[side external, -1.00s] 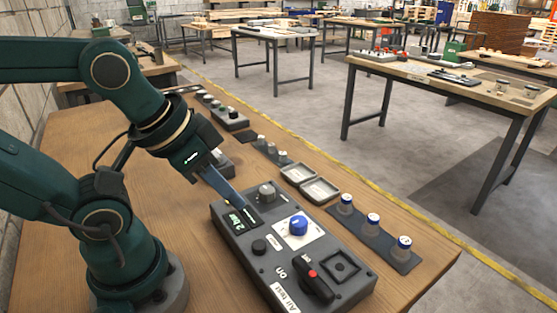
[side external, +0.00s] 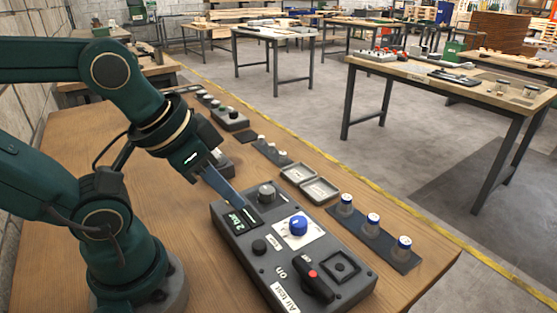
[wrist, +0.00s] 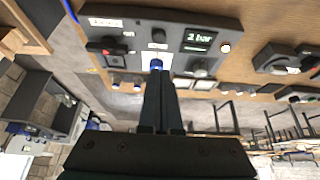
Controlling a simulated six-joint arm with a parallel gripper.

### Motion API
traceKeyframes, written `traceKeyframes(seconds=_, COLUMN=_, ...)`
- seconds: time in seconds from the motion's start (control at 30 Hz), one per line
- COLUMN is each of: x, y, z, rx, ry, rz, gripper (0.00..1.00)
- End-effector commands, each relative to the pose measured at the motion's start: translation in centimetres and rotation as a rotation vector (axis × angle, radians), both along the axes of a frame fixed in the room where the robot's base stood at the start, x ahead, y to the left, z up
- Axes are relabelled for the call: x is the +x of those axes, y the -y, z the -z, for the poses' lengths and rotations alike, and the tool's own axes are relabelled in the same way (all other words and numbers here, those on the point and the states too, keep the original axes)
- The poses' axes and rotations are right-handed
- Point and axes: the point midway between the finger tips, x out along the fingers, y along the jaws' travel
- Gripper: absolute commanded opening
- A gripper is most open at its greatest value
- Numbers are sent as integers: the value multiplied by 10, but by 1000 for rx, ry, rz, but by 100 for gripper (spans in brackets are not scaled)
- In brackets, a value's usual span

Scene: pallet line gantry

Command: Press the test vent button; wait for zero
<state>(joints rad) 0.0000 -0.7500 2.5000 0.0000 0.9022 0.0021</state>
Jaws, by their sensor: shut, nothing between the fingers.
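The dark grey test box (side external: 330,255) lies on the wooden bench, and its display (side external: 240,221) reads 2 bar, also in the wrist view (wrist: 198,40). A round black button (side external: 259,247) sits beside the display, with a small label too small to read. A small pale round button (wrist: 225,47) shows past the display in the wrist view. My gripper (side external: 238,203) is shut and empty, its tips low by the display end of the box. I cannot tell whether they touch it. The wrist view shows its fingers (wrist: 158,80) together.
The box also carries a grey knob (side external: 266,193), a blue knob (side external: 298,225) and a black lever with a red spot (side external: 317,286). Grey trays (side external: 319,190) and a strip of blue-topped pots (side external: 374,232) lie along its right side. Bare bench lies left of the box.

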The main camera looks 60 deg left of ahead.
Motion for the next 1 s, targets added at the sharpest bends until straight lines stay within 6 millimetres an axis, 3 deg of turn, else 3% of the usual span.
traceKeyframes(seconds=0.13, x=-9, y=9, z=0, rx=-47, ry=-57, rz=8, gripper=0)
traceKeyframes(seconds=0.3, x=-18, y=26, z=2, rx=-216, ry=-275, rz=-80, gripper=0)
traceKeyframes(seconds=0.53, x=-5, y=37, z=-5, rx=-512, ry=-531, rz=-269, gripper=0)
traceKeyframes(seconds=0.8, x=29, y=20, z=-13, rx=-850, ry=-683, rz=-489, gripper=0)
traceKeyframes(seconds=1.0, x=42, y=-2, z=-6, rx=-964, ry=-711, rz=-608, gripper=0)
